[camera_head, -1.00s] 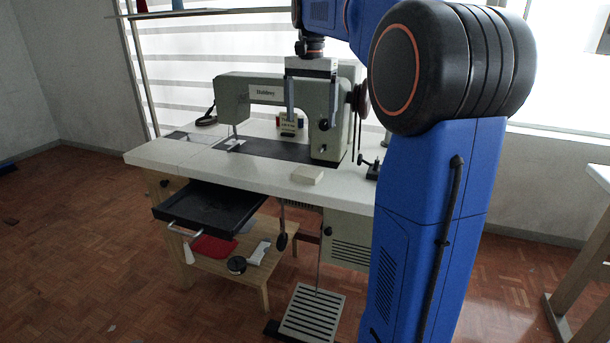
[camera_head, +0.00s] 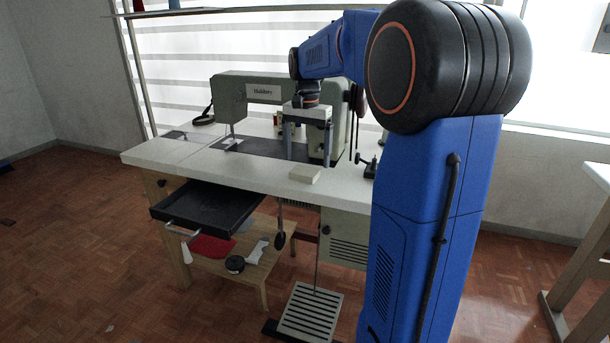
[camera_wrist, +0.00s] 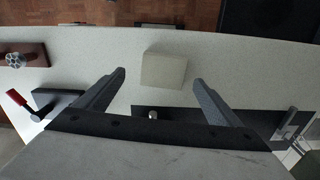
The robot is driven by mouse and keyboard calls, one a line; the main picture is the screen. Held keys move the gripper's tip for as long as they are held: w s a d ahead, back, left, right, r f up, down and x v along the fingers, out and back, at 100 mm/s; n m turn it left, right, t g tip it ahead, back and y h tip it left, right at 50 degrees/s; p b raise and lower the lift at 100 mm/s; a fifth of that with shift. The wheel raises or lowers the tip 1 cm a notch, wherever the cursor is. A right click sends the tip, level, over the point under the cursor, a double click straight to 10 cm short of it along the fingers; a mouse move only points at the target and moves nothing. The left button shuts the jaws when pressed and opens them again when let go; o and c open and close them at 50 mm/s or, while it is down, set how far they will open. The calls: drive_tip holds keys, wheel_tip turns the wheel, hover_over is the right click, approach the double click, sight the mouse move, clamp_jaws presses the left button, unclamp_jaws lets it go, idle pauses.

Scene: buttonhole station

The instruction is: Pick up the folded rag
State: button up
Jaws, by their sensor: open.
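The folded rag (camera_head: 305,174) is a small cream-coloured block lying flat near the front edge of the white sewing table (camera_head: 240,177). In the wrist view the rag (camera_wrist: 164,71) lies beyond and between my two fingertips. My gripper (camera_head: 307,157) is open and points down above the table, in front of the sewing machine. It is empty, and the rag looks apart from the fingers. The gripper's fingers also show in the wrist view (camera_wrist: 160,79), with a gap on each side of the rag.
The grey-green sewing machine (camera_head: 240,93) stands just behind my gripper. A black clamp-like fixture (camera_head: 368,164) is to the right of the rag. An open black drawer (camera_head: 207,207) juts out at the left below the tabletop.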

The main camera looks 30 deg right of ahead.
sight(305, 170)
drive_tip(key=shift+w+a+f, duration=0.1)
drive_tip(key=shift+w+f, duration=0.05)
drive_tip(key=shift+f, duration=1.05)
drive_tip(key=shift+w+a+f, duration=0.1)
drive_tip(key=shift+f, duration=1.05)
drive_tip(key=shift+c, duration=0.5)
drive_tip(key=c, duration=1)
drive_tip(key=shift+c, duration=0.2)
wheel_tip(305, 170, up, 10)
drive_tip(key=shift+o, duration=0.5)
